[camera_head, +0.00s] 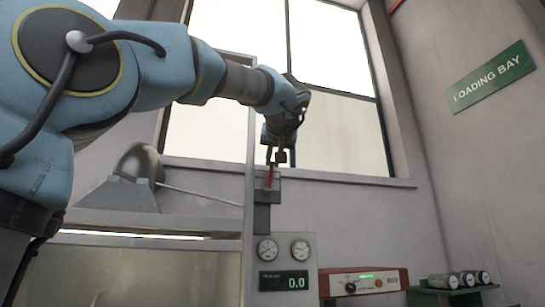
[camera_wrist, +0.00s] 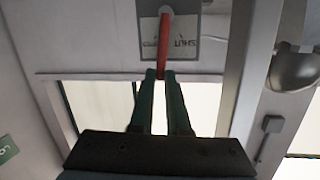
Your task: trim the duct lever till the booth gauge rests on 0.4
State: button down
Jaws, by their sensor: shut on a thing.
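The red duct lever (camera_head: 270,177) stands on a grey box (camera_head: 266,192) fixed to the post. My gripper (camera_head: 276,158) has come down on it from above. In the wrist view my gripper (camera_wrist: 160,73) is shut on the end of the red lever (camera_wrist: 164,42). A plate (camera_wrist: 170,38) behind the lever carries upside-down lettering that reads SHUT; a second word is partly hidden. Below the box, a gauge panel (camera_head: 284,249) has two round dials and a dark digital display (camera_head: 284,281) reading 0.0 in green.
A booth with a glass front (camera_head: 140,275) and a grey hood (camera_head: 117,195) stands left of the post. A red-and-white box (camera_head: 363,285) with a lit green bar sits right of the gauge panel. Several cylinders (camera_head: 460,280) lie on a green stand further right.

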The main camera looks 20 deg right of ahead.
dwell(0.4)
jog(key=c, duration=0.9)
grip_release()
jog(key=shift+s, duration=0.1)
jog(key=b+v, duration=0.3)
jog(key=v, duration=0.7)
jog(key=shift+s+a+r+b, duration=0.1)
jog(key=shift+s+r+b, duration=0.05)
jog(key=shift+s+b, duration=0.2)
jog(key=shift+s, duration=0.1)
